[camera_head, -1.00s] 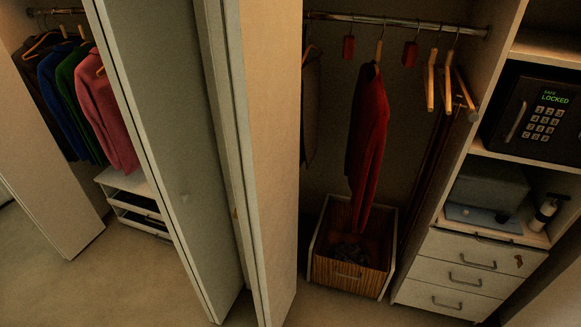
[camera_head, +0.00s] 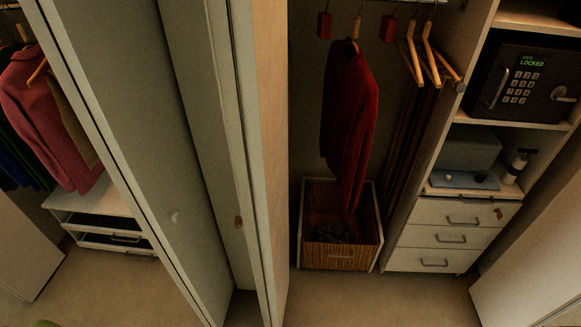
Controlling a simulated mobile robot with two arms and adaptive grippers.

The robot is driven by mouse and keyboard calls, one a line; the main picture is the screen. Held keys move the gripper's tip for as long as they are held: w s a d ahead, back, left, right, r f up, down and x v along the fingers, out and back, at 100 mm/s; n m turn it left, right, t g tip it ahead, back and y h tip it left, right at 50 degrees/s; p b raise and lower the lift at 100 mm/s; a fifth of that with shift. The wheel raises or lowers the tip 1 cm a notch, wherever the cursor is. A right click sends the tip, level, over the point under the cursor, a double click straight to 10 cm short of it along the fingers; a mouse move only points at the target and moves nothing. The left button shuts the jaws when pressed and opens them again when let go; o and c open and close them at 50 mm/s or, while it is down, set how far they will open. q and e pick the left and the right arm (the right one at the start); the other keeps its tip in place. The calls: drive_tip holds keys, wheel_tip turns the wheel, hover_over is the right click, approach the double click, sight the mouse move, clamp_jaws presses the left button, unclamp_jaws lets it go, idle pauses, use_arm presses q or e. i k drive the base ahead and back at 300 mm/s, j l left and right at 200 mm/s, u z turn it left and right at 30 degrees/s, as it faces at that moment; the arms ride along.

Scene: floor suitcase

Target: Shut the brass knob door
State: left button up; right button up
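A small brass knob (camera_head: 238,222) sits low on a narrow, pale door panel (camera_head: 222,110) in the middle of the head view. This brass knob door stands open, folded and seen nearly edge-on, beside a panel with a wood-coloured edge (camera_head: 265,130). To its left is another grey door panel (camera_head: 130,120) with a pale round knob (camera_head: 174,217). The closet to the right of the brass knob door is open to view. Neither of my grippers shows in the head view.
The right closet holds a red garment (camera_head: 350,130), wooden hangers (camera_head: 425,55), a basket (camera_head: 340,257), drawers (camera_head: 435,238) and a safe (camera_head: 525,80). Left are hanging clothes (camera_head: 50,125) and a low shelf unit (camera_head: 90,210). A white panel (camera_head: 535,260) stands lower right. Floor (camera_head: 390,302) shows in front.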

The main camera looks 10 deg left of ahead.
sight(217, 13)
drive_tip(key=j+z, duration=0.15)
drive_tip(key=j, duration=1.35)
